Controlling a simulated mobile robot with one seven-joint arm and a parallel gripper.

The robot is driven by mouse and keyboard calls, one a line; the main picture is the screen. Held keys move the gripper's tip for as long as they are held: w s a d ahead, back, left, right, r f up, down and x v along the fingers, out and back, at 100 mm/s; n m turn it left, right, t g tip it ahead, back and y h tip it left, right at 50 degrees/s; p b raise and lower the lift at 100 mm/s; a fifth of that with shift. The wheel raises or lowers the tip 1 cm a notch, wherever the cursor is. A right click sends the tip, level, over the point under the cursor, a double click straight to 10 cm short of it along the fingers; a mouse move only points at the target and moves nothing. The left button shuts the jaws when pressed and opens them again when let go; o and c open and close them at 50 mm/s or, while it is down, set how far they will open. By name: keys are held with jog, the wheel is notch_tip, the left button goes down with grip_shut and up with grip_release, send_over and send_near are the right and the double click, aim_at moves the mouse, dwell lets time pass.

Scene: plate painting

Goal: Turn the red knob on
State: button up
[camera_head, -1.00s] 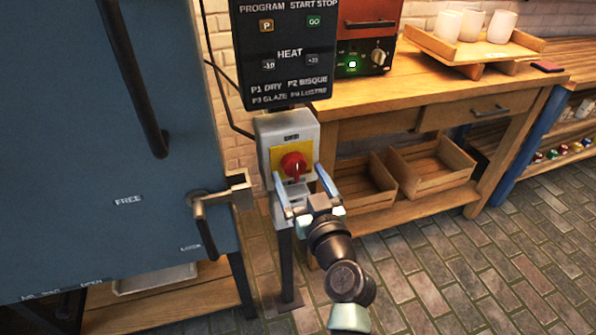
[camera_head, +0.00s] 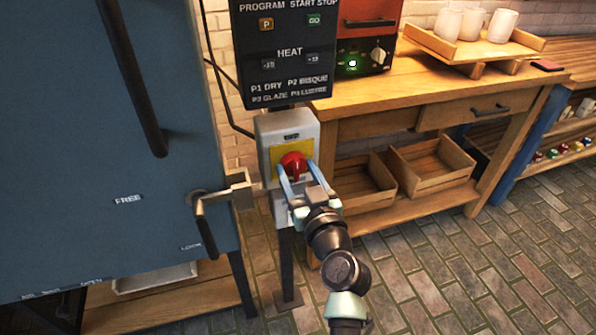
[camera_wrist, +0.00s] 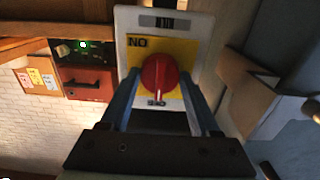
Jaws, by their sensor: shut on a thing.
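The red knob (camera_head: 293,163) sits on a yellow plate (camera_head: 276,153) on the front of a grey switch box (camera_head: 290,128). In the wrist view the red knob (camera_wrist: 159,75) shows upside down, with "ON" and "OFF" lettering on the yellow plate (camera_wrist: 188,50). A pale line on the knob points toward "OFF". My gripper (camera_head: 296,172) is at the knob, with one blue finger on each side of its lower part. The fingers are shut on the knob; in the wrist view the gripper (camera_wrist: 160,88) reaches it from below. The exact contact spots are partly hidden.
A blue cabinet (camera_head: 90,210) with a metal latch (camera_head: 222,193) stands close on the left. A black control panel (camera_head: 287,55) hangs above the box. A wooden bench (camera_head: 430,85) with crates (camera_head: 430,165) stands on the right. The brick floor (camera_head: 450,270) is clear.

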jog(key=shift+m, duration=0.4)
jog(key=m, duration=0.3)
jog(key=shift+m+b, duration=0.35)
jog(key=shift+m, duration=0.05)
jog(key=m, duration=0.4)
jog(key=shift+m, duration=0.3)
jog(key=m+p, duration=0.1)
jog(key=m, duration=0.3)
jog(key=m+p, duration=0.1)
jog(key=m, duration=0.3)
jog(key=shift+m+p, duration=0.3)
jog(key=shift+p, duration=0.05)
jog(key=o, duration=1.4)
jog(key=shift+c, duration=0.2)
